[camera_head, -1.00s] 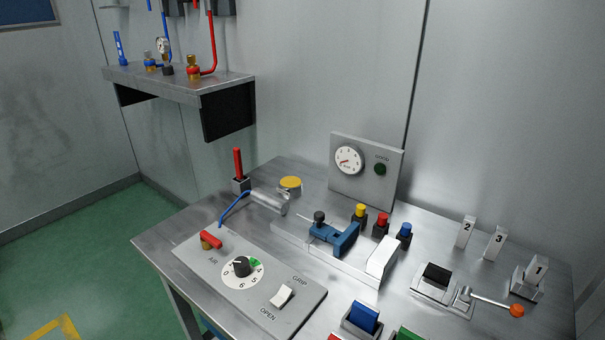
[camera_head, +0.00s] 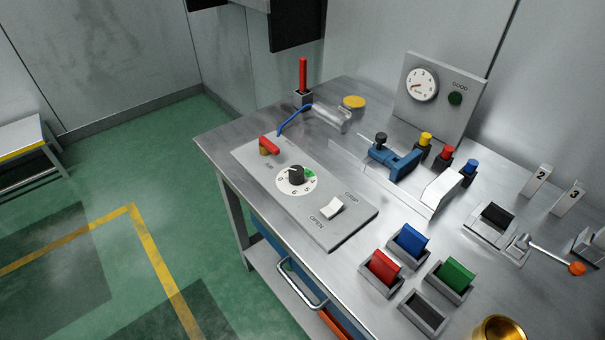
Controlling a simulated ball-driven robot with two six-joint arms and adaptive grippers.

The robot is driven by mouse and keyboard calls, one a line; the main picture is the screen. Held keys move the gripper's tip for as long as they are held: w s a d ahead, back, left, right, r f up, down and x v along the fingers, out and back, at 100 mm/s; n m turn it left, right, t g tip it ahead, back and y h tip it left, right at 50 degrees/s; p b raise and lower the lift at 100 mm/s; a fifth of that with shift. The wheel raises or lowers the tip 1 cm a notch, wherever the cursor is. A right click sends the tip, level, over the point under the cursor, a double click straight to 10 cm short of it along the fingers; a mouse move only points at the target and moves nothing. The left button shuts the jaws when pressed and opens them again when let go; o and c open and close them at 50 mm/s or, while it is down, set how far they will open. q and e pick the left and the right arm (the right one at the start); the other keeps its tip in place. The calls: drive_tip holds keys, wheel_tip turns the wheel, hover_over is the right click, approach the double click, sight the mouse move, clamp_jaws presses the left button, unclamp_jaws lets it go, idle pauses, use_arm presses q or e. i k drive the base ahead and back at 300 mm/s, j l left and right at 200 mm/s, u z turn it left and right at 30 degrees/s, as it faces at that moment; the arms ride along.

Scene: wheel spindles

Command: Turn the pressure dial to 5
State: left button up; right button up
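The pressure dial (camera_head: 296,175) is a black knob on a round white numbered face with a green sector at its upper right. It is set in a grey panel (camera_head: 346,226) on the metal bench. The knob's marker seems to point to the upper left, away from the 5; the exact number is too small to read. A round white pressure gauge (camera_head: 422,85) stands on an upright plate behind, its red needle at the lower left. Neither of my grippers is in view.
A red-handled air valve (camera_head: 268,145) and a white GRIP/OPEN switch (camera_head: 332,207) flank the dial. A blue clamp (camera_head: 395,160), coloured buttons and bins with red (camera_head: 383,267), blue and green blocks stand to the right. Green floor (camera_head: 90,190) lies open at left.

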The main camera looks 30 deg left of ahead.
sight(296, 173)
drive_tip(key=k+u, duration=0.15)
drive_tip(key=u, duration=0.25)
drive_tip(key=k+u, duration=0.1)
drive_tip(key=u, duration=0.3)
